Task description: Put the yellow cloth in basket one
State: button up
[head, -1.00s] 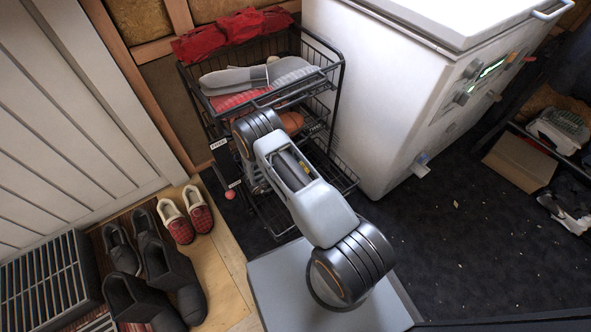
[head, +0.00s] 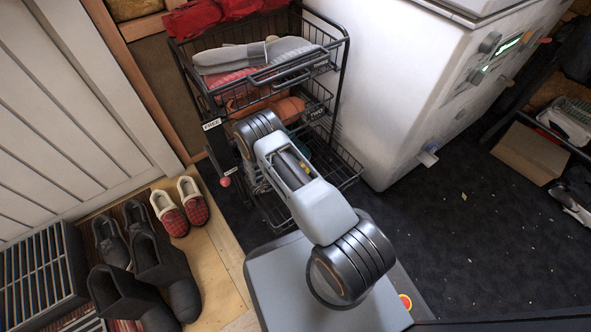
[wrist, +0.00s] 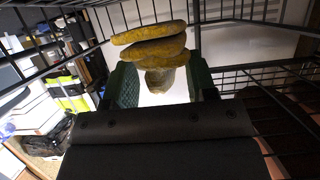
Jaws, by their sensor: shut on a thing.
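The yellow cloth (wrist: 150,48), folded in thick layers, is between the green-padded fingers of my gripper (wrist: 163,85) in the wrist view. The gripper is shut on it. A black wire rack of stacked baskets (head: 283,80) stands ahead in the head view, with small white labels (head: 212,124) on its front that I cannot read surely. My arm reaches toward the rack's lower baskets and hides the gripper and the cloth there. In the wrist view, wire bars (wrist: 265,72) run above and to the right of the gripper.
The top basket holds grey slippers (head: 235,58) and red cloth (head: 215,14). A white freezer (head: 395,90) stands close to the rack's right. Red checked slippers (head: 180,206) and dark boots (head: 165,275) are at the left. The dark floor at right is mostly clear.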

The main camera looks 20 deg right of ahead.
jog(key=o, duration=1)
jog(key=shift+o, duration=0.2)
jog(key=shift+r, duration=0.1)
jog(key=shift+r, duration=0.35)
notch_tip(320, 180, up, 3)
jog(key=shift+f+p, duration=0.1)
jog(key=shift+p, duration=0.9)
jog(key=s+a+r+p, duration=0.2)
jog(key=s+r+p, duration=0.5)
jog(key=s, duration=0.7)
notch_tip(320, 180, up, 2)
jog(key=shift+r, duration=0.15)
